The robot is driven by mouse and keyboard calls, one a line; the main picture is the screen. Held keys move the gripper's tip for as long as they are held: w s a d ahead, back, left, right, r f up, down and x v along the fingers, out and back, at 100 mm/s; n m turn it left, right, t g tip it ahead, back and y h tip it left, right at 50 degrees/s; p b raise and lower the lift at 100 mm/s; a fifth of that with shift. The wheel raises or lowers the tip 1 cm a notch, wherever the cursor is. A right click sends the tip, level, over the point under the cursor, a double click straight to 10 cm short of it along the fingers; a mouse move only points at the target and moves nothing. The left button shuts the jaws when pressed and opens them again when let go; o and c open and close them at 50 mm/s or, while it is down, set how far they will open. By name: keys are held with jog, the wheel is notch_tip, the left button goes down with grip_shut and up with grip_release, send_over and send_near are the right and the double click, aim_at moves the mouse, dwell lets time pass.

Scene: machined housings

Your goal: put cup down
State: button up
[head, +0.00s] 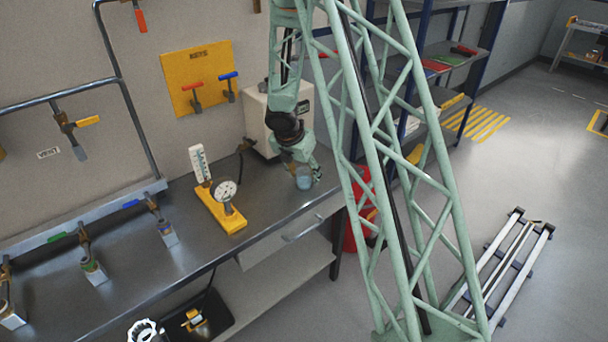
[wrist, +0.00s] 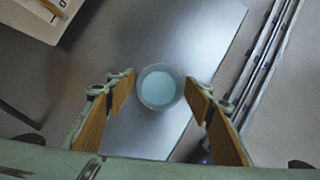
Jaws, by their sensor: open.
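A small cup (wrist: 158,88) with a pale blue inside stands upright on the metal bench (wrist: 205,45). In the wrist view I look down into it, between the two wood-coloured finger pads of my gripper (wrist: 160,92). A gap shows on each side of the cup, so my gripper is open around it and does not appear to touch it. In the head view the cup (head: 304,179) is near the right end of the bench, with my gripper (head: 305,175) at it.
A pressure gauge on a yellow base (head: 221,208) stands left of the cup. A beige box (head: 262,115) is behind my gripper. Several valves stand at the left of the bench. The front edge and right end of the bench are close to the cup. A red bin (head: 358,235) stands beyond the end.

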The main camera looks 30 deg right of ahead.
jog(key=shift+r, duration=0.15)
jog(key=shift+a+r+p, duration=0.15)
jog(key=shift+r+p, duration=0.2)
jog(key=shift+r, duration=0.15)
jog(key=p+v, duration=0.3)
jog(key=v, duration=0.8)
jog(key=shift+s, duration=0.15)
dwell(0.4)
